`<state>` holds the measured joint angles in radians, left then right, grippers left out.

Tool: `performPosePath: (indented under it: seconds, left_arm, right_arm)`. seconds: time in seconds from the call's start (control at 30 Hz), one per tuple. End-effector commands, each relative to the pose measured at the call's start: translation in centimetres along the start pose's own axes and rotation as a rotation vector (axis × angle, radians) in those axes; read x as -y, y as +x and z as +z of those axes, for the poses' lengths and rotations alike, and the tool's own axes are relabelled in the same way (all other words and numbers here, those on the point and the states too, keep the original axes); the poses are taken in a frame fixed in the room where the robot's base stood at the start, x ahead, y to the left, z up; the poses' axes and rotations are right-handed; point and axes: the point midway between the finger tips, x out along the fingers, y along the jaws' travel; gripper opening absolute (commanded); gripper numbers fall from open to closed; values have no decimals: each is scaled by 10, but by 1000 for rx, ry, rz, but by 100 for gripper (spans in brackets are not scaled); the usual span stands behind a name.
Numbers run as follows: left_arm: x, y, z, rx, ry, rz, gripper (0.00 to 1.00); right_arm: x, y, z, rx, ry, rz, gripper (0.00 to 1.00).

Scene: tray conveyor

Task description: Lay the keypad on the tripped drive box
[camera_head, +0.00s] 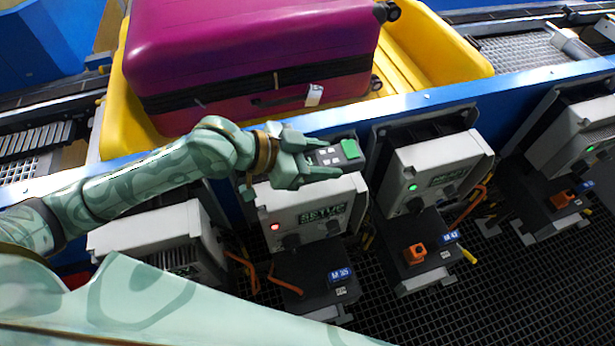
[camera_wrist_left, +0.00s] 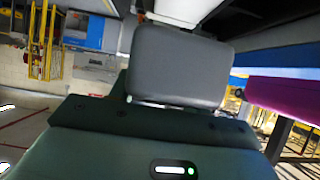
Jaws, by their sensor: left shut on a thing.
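The keypad (camera_head: 326,155) is dark grey with pale buttons and a green end. My left gripper (camera_head: 312,165) is shut on it. In the head view the keypad shows just beyond the top edge of the drive box with the red light (camera_head: 310,212); I cannot tell how far above the box it is. That box is pale grey with a dark lower part marked by a blue label. In the left wrist view a dark grey rounded block (camera_wrist_left: 180,65) stands in front of the green gripper body. My right gripper is not in view.
A drive box with a green light (camera_head: 440,165) stands to the right, another (camera_head: 580,140) farther right, and a pale box (camera_head: 150,235) to the left. Behind them runs the blue conveyor rail (camera_head: 440,97) with a yellow tray (camera_head: 440,50) and a magenta suitcase (camera_head: 250,45).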

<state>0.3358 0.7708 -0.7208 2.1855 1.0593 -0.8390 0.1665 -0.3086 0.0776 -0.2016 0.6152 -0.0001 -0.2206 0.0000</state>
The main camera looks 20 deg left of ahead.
Motion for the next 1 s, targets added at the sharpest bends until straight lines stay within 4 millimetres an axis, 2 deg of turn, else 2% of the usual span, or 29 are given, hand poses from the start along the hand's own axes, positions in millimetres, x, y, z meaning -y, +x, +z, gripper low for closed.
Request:
performPosePath:
  seconds: [0.03,0.3,0.43,0.9,0.93,0.97,1.0]
  left_arm:
    - [4,0,13,3,-2,-2,14]
    - [13,-4,41,0,-2,-2,14]
    - [13,6,60,-2,-4,-1,14]
    - [13,11,68,-2,2,-2,14]
    - [13,11,69,-1,2,-2,50]
    - [13,11,69,-1,2,-2,56]
    - [13,11,69,-1,2,-2,56]
  right_arm:
    - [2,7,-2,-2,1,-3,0]
    - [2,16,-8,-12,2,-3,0]
    - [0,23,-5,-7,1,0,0]
    - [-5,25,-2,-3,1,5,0]
    - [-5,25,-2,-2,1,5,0]
    - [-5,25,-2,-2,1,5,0]
    - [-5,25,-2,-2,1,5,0]
